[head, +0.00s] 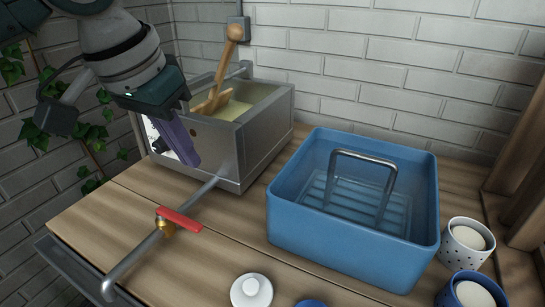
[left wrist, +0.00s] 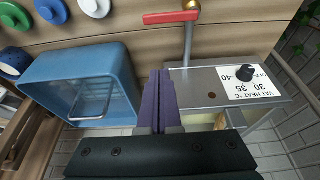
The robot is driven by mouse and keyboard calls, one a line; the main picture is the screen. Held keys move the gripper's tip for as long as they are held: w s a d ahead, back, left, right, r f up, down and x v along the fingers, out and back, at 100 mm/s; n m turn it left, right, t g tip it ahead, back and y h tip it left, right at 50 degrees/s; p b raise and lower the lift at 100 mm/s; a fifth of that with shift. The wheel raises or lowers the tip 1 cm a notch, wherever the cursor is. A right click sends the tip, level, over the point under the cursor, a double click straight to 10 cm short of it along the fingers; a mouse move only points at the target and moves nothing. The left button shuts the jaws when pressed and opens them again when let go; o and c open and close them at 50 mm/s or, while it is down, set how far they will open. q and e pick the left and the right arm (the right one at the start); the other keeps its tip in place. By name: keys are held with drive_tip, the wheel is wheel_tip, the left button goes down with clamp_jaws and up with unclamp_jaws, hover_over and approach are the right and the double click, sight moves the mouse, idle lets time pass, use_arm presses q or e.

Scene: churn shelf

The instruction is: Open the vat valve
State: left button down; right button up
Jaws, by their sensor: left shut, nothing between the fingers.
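The steel vat (head: 250,138) stands on the wooden counter and holds pale yellow liquid (head: 233,110). A pipe (head: 205,189) runs from its front towards the lower left. The valve's red handle (head: 180,220) sits on a brass body on this pipe and lies across it. In the left wrist view the red handle (left wrist: 172,17) is at the top, crosswise to the pipe. My left gripper (head: 188,163) has purple fingers, shut and empty, in front of the vat and apart from the handle. Its fingers (left wrist: 158,75) point towards the pipe side in the left wrist view. My right gripper is not visible.
A blue tub (head: 345,248) with a metal handle stands right of the vat. White lid (head: 251,291) and cups (head: 467,245) lie at the front right. A wooden paddle (head: 229,57) leans in the vat. A dial panel (left wrist: 250,82) is on the vat. Counter around the valve is clear.

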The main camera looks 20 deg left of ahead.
sight(178, 220)
use_arm(q)
wheel_tip(178, 220, down, 9)
drive_tip(key=shift+s+f+b, duration=0.2)
drive_tip(key=shift+s+b, duration=0.15)
drive_tip(key=shift+s, duration=0.05)
idle(0.5)
idle(0.4)
